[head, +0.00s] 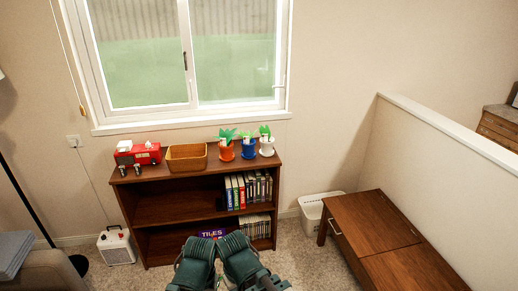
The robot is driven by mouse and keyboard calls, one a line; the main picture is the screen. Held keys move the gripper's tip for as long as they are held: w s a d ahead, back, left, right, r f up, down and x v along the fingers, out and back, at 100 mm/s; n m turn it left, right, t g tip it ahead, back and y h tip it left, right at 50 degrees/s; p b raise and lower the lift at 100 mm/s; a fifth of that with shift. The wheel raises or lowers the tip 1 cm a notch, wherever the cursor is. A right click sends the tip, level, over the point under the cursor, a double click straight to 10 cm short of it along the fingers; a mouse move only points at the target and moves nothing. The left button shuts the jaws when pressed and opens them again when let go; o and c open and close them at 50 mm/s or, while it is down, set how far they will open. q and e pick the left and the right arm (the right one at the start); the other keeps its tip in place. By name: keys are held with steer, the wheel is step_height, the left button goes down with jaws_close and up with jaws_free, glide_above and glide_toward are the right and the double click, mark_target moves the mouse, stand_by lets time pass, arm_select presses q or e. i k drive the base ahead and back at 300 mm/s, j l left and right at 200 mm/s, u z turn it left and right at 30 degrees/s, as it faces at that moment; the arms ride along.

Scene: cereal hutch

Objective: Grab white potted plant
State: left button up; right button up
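The white potted plant (266,147) stands upright on top of the brown bookshelf (190,177), at the right end of a row of three pots. Its pot is white and its leaves are green. A blue potted plant (249,151) is close on its left, and an orange-red potted plant (227,153) is farther left. Dark green parts of my two arms show at the bottom middle, well in front of the shelf and apart from the plants. No gripper fingers can be made out.
A tan basket (187,158) and a red radio-like box (138,155) share the shelf top. Books (248,190) fill part of the shelves below. A window (188,60) is behind. A white bin (312,208) and a low wooden cabinet (375,225) stand right. Carpet lies in front.

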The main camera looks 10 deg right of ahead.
mark_target(267, 141)
steer(key=i+l+u, duration=0.1)
steer(key=i, duration=0.45)
steer(key=i+l+u, duration=0.15)
steer(key=i+l, duration=0.15)
steer(key=i, duration=0.25)
steer(key=i+l+u, duration=0.1)
steer(key=i+l, duration=0.15)
steer(key=i, duration=0.25)
steer(key=i+l+u, duration=0.1)
steer(key=i+l, duration=0.25)
steer(key=i, duration=0.2)
